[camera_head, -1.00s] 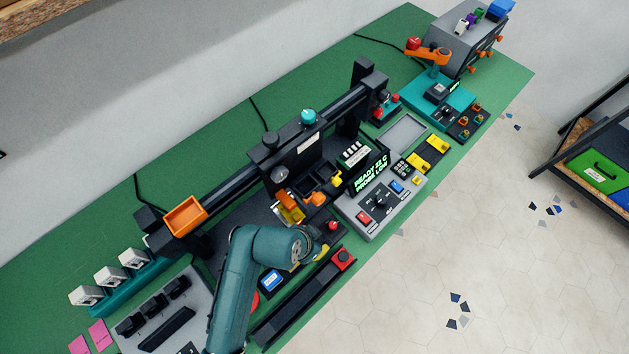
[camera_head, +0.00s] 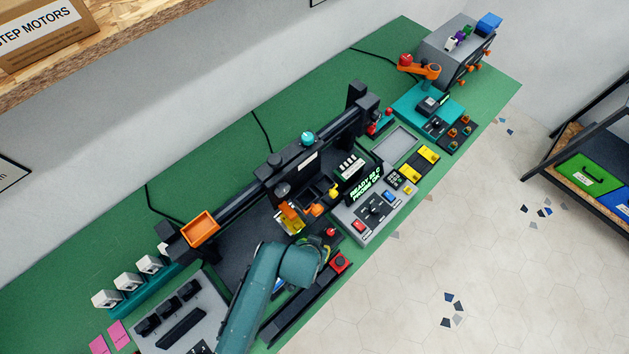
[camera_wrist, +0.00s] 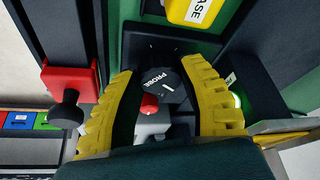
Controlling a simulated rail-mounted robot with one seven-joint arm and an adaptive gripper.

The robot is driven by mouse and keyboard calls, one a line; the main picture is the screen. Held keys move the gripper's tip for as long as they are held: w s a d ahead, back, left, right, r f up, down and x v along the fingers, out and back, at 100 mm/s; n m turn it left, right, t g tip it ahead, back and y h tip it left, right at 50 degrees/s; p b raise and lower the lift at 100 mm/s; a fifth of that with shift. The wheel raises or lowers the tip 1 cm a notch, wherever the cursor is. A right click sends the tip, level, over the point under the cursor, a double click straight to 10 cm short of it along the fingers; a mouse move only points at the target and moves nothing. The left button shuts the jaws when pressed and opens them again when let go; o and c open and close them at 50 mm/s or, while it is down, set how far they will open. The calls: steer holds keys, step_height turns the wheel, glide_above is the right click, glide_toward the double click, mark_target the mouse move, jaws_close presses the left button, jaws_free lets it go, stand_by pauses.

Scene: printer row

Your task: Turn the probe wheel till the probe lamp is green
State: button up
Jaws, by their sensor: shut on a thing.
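The probe wheel (camera_wrist: 176,76) is a black round knob with the word PROBE and a white mark, in the wrist view. My gripper (camera_wrist: 160,70) has its yellow ribbed fingers on both sides of the wheel and is shut on it. A lamp (camera_wrist: 237,100) glows green just right of the right finger, partly hidden by it. In the head view my arm hides the wheel. The display (camera_head: 366,193) there shows green text that seems to read READY and PROBE OK.
A red ball knob (camera_wrist: 150,103) sits below the wheel, between my fingers. A red block with a black knob (camera_wrist: 68,108) is left of my left finger. A yellow labelled part (camera_wrist: 195,10) is above. The orange tray (camera_head: 201,228) stands on the rail's left end.

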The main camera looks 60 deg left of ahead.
steer(key=shift+f+n, duration=0.1)
steer(key=shift+n, duration=0.3)
steer(key=o, duration=1.2)
steer(key=v, duration=1.2)
steer(key=shift+w+d, duration=0.1)
steer(key=shift+d, duration=0.05)
